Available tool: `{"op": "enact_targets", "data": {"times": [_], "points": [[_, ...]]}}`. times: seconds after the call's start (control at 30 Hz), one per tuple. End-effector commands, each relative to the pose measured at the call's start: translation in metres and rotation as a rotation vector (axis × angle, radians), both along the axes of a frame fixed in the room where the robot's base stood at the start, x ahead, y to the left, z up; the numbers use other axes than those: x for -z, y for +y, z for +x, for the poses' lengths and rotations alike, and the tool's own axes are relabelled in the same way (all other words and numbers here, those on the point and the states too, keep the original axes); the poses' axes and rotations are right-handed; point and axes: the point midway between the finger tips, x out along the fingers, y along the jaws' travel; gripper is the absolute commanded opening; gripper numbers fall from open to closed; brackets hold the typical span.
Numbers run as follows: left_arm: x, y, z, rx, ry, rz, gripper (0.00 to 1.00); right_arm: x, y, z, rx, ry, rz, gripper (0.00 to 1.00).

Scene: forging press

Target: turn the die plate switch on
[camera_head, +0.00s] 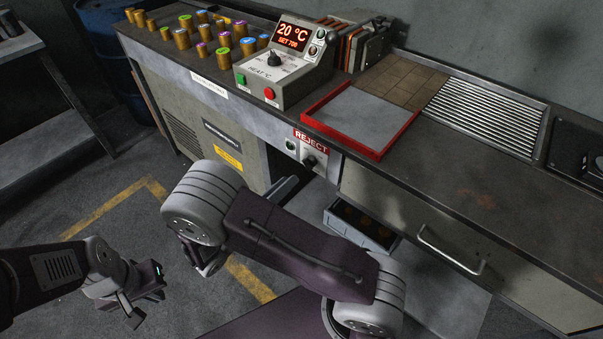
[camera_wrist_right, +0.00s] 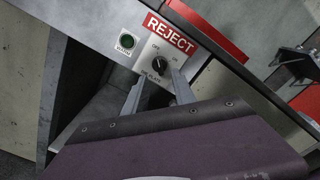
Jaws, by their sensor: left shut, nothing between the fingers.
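The die plate switch (camera_wrist_right: 159,65) is a black rotary knob on a grey panel, with OFF and ON marked above it and a partly covered PLATE label below. In the head view the knob (camera_head: 309,161) sits under the red REJECT sign. I cannot tell surely which mark it points to. My right gripper (camera_wrist_right: 158,76) is open, its two grey fingers reaching toward the panel, one on each side just below the knob. Contact is not clear. In the head view my right arm mostly hides that gripper. My left gripper (camera_head: 134,312) is shut and empty, low at the left above the floor.
A green button (camera_wrist_right: 126,42) is left of the knob. Above stand a heater control box (camera_head: 285,68) reading 20 °C, a red-rimmed tray (camera_head: 358,118) and several coloured-top cylinders. Below is a grey bin (camera_head: 345,228). A drawer handle (camera_head: 450,253) sticks out at right.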

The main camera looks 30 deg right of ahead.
Motion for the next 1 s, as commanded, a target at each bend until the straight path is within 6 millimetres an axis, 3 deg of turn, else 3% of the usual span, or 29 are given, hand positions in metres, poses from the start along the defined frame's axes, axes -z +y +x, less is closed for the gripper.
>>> {"op": "enact_targets", "data": {"times": [0.1, 0.3, 0.63, 0.67, 0.77, 1.0], "points": [[0.009, 0.000, 0.000, 0.000, 0.000, 0.000, 0.00, 0.003, -0.026, 0.009, 0.007, 0.000, 0.002, 0.32], [0.015, 0.000, 0.000, 0.000, 0.000, 0.000, 0.00, 0.002, -0.055, 0.022, 0.005, -0.001, 0.003, 0.32], [0.016, 0.000, 0.000, 0.000, 0.000, 0.000, 0.00, 0.001, -0.062, 0.025, 0.002, -0.001, 0.003, 0.32], [0.016, 0.000, 0.000, 0.000, 0.000, 0.000, 0.00, 0.001, -0.062, 0.025, 0.002, -0.001, 0.003, 0.29], [0.016, 0.000, 0.000, 0.000, 0.000, 0.000, 0.00, 0.001, -0.062, 0.025, 0.002, -0.001, 0.003, 0.01], [0.015, 0.000, 0.000, 0.000, 0.000, 0.000, 0.00, 0.001, -0.062, 0.025, 0.002, -0.004, 0.004, 0.00]]}}
